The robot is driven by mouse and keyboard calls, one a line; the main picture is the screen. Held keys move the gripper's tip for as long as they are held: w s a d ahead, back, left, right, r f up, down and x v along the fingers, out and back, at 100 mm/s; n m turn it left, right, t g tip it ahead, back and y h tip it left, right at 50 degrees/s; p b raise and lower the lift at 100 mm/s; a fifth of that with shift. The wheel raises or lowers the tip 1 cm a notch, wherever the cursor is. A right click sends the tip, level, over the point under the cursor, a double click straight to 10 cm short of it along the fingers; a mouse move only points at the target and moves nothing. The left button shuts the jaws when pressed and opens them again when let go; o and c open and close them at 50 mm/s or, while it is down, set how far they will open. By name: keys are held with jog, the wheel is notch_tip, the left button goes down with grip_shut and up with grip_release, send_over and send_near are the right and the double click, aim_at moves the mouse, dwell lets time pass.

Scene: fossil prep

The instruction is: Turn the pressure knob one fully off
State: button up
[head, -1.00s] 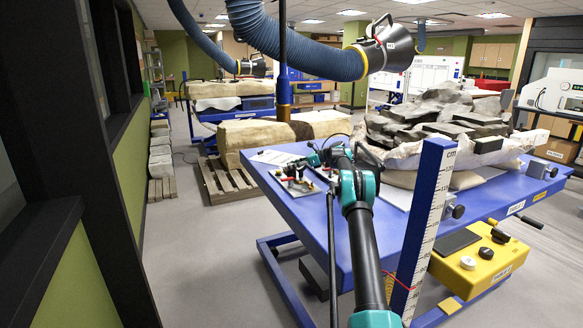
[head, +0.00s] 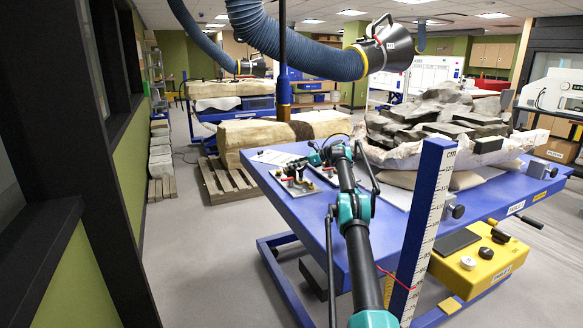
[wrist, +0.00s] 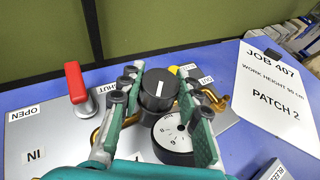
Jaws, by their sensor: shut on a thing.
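In the wrist view a black round knob (wrist: 157,92) with a white pointer line on its top sits on a grey panel (wrist: 55,130). The white line runs nearly straight up and down in the picture. My gripper (wrist: 157,82) has a green-and-black finger on each side of the knob and is shut on it. No number for this knob can be read. A round white-faced gauge (wrist: 175,132) lies just below the knob, partly behind the right finger. In the head view my gripper (head: 318,158) is small, over the blue table's far left part.
A red lever (wrist: 75,82) stands left of the knob, between OPEN and SHUT labels. Brass pipe (wrist: 215,100) shows at right. A JOB 407 sheet (wrist: 270,92) lies beyond. A fossil block (head: 425,125) and a ruler post (head: 425,220) stand right of my arm.

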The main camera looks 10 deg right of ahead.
dwell(0.4)
jog(key=o, duration=1.2)
jog(key=shift+d, duration=0.1)
jog(key=shift+v, duration=3.65)
jog(key=shift+s, duration=0.15)
